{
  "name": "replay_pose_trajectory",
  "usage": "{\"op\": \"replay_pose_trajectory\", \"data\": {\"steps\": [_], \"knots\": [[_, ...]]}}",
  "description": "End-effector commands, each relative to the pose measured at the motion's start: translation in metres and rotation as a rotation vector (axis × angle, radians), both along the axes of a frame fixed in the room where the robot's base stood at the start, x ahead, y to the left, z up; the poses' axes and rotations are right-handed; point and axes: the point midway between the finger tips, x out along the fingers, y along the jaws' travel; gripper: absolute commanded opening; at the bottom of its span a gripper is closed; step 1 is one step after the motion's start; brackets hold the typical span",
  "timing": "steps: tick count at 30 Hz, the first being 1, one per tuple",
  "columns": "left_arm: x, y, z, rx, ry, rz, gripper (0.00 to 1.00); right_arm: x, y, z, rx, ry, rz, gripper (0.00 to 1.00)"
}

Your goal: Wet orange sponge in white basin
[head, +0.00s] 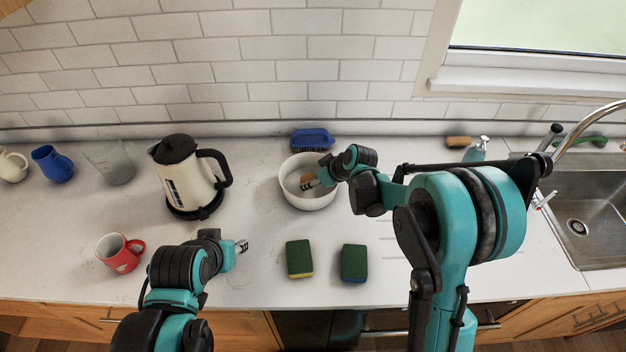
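The white basin (292,190) is a round bowl on the counter in the middle of the head view. A small orange-brown piece (307,176), which looks like the orange sponge, shows inside it. My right gripper (308,186) reaches in over the basin's right rim, its fingertips right by this piece. The wrist and the small size hide whether the fingers grip it. My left gripper (242,246) is above the counter, left of and in front of the basin, with nothing seen in it. Its finger gap is too small to make out.
Two green-topped sponges (300,259) (354,263) lie in front of the basin. A blue brush (312,139) is behind it. A kettle (187,177) and a red mug (120,253) stand left. A sink (590,215), soap bottle (476,150) and tan block (459,142) are right.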

Motion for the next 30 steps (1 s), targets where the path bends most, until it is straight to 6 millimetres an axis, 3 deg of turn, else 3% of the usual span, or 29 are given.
{"op": "replay_pose_trajectory", "data": {"steps": [24, 30], "knots": [[0.000, 0.000, -0.022, 0.000, 0.000, 0.000, 0.40, 0.000, 0.000, -0.026, 0.000, 0.000, 0.000, 0.38], [0.000, 0.000, -0.020, 0.000, 0.000, 0.000, 0.40, 0.000, 0.000, -0.024, 0.000, 0.000, 0.000, 0.38]]}}
